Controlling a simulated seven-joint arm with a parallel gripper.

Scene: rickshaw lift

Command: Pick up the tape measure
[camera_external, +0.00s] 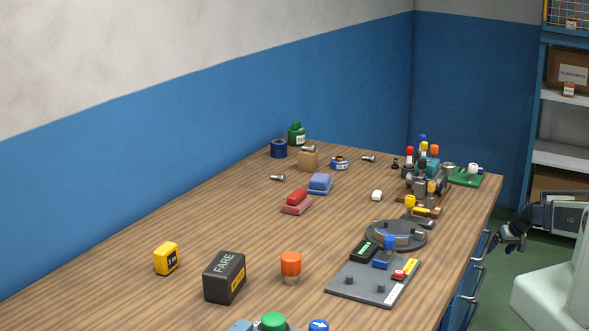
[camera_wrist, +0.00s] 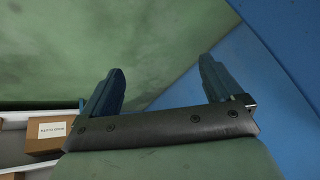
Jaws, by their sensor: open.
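A small yellow and black box-shaped thing (camera_external: 166,259), which looks like the tape measure, stands on the left part of the wooden table (camera_external: 120,290) in the external view. Its marking is too small to read surely. My gripper (camera_external: 512,236) is at the far right, beyond the table's right edge and well apart from the tape measure. In the wrist view my gripper (camera_wrist: 160,85) has its two fingers spread with nothing between them. The tape measure does not show in the wrist view.
A black FARE box (camera_external: 224,277) stands just right of the tape measure, then an orange-topped knob (camera_external: 291,266). A grey plate (camera_external: 372,285) with small parts lies further right. Several tools crowd the far right corner. Table around the tape measure's left side is clear.

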